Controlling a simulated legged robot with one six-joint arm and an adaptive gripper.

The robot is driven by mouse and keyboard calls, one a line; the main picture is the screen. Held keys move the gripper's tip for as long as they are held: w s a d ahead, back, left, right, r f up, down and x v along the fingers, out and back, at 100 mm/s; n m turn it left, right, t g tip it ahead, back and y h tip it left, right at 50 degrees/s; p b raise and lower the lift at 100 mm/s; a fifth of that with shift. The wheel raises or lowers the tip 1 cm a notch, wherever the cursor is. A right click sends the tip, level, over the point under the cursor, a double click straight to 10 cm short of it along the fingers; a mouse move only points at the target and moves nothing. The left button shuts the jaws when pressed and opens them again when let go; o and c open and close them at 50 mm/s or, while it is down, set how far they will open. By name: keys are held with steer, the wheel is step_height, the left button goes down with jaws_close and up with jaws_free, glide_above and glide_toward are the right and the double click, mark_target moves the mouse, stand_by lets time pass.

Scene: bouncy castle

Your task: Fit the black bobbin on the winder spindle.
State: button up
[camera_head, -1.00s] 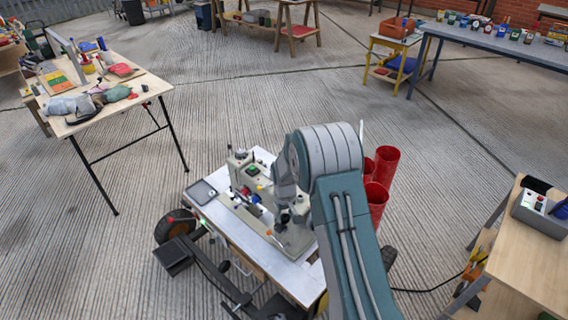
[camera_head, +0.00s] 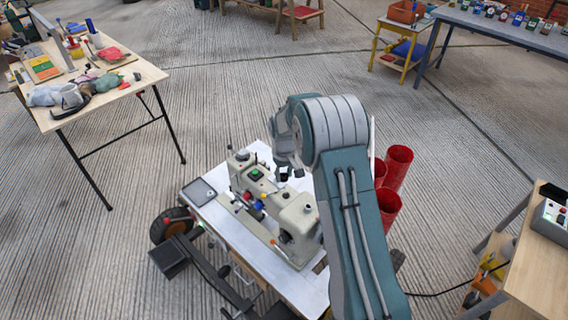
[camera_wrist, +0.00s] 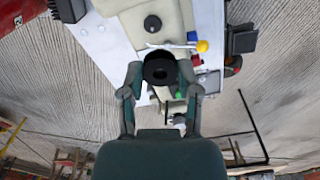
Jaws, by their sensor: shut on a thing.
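My gripper (camera_wrist: 160,77) is shut on the black bobbin (camera_wrist: 160,56), one finger on each side of it. In the head view my gripper (camera_head: 291,172) is above the far side of the cream sewing machine (camera_head: 297,214), partly hidden by my arm; the bobbin is not clear there. The machine (camera_wrist: 115,7) is also behind the bobbin in the wrist view. I cannot surely pick out the winder spindle. A thin dark post (camera_wrist: 167,112) shows just beyond the bobbin, its identity unclear.
The machine stands on a white-topped wheeled cart (camera_head: 215,211) with a grey tablet (camera_head: 198,192). Red tubes (camera_head: 396,165) stand at its right. A cluttered table (camera_head: 135,75) is at left and a wooden bench (camera_head: 540,265) at right. Ribbed floor between is clear.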

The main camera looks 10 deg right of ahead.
mark_target(286, 190)
steer(key=shift+w+d+f, duration=0.15)
steer(key=shift+w+d, duration=0.15)
steer(key=shift+d, duration=0.25)
steer(key=shift+a+f, duration=0.2)
steer(key=shift+f, duration=1.85)
steer(key=shift+d+f, duration=0.25)
steer(key=shift+f, duration=1)
steer(key=shift+a, duration=0.15)
steer(key=shift+s+f, duration=0.1)
steer(key=shift+f, duration=1.1)
